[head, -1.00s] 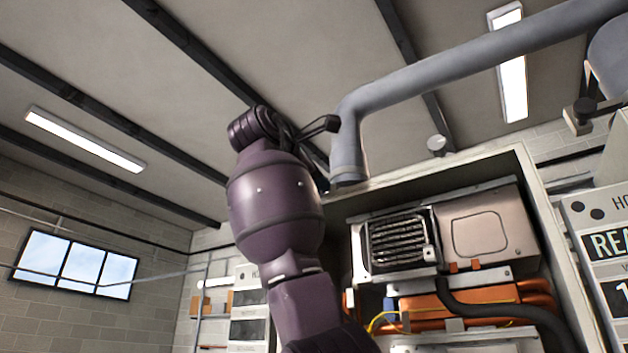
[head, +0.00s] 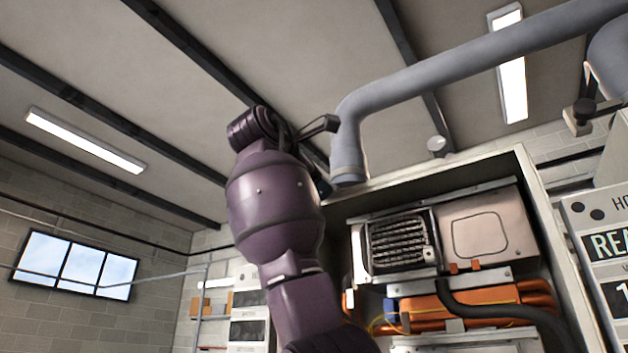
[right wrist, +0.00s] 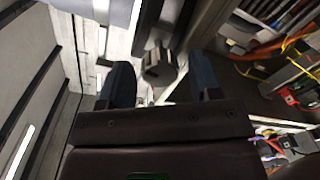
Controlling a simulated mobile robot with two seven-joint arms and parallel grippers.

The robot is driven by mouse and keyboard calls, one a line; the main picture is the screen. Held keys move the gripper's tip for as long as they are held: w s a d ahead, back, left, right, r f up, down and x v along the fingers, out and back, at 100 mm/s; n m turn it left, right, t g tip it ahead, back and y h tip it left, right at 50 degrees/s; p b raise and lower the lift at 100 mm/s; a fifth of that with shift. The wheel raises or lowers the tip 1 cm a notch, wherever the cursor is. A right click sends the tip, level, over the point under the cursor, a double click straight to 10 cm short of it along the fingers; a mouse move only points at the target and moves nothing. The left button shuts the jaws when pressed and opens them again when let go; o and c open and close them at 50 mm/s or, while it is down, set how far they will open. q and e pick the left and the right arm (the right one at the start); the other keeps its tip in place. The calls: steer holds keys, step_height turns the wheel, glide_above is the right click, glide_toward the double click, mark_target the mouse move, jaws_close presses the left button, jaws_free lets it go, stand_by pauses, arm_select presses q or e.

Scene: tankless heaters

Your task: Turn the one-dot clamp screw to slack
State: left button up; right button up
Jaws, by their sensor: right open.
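In the right wrist view a dark, faceted knob (right wrist: 158,68), seemingly a clamp screw, shows between the two dark blue fingers of my right gripper (right wrist: 160,80). The fingers are apart, with visible gaps on both sides of the knob. I cannot tell how far in front of the fingertips it is, and no dot mark is readable. In the head view my purple right arm rises beside the lower end of a grey flue pipe (head: 347,160). The arm hides most of the gripper and any clamp there. My left gripper is not in view.
An open heater cabinet (head: 535,185) with a finned block (head: 398,243), orange pipes and a black hose stands right of my arm. At right are a panel with two dots (head: 600,225) and another dark clamp knob (head: 585,110). Open space lies left of my arm.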

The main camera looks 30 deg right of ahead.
steer(key=b+v, duration=0.1)
steer(key=v, duration=0.9)
steer(key=shift+a, duration=0.35)
steer(key=shift+s, duration=0.15)
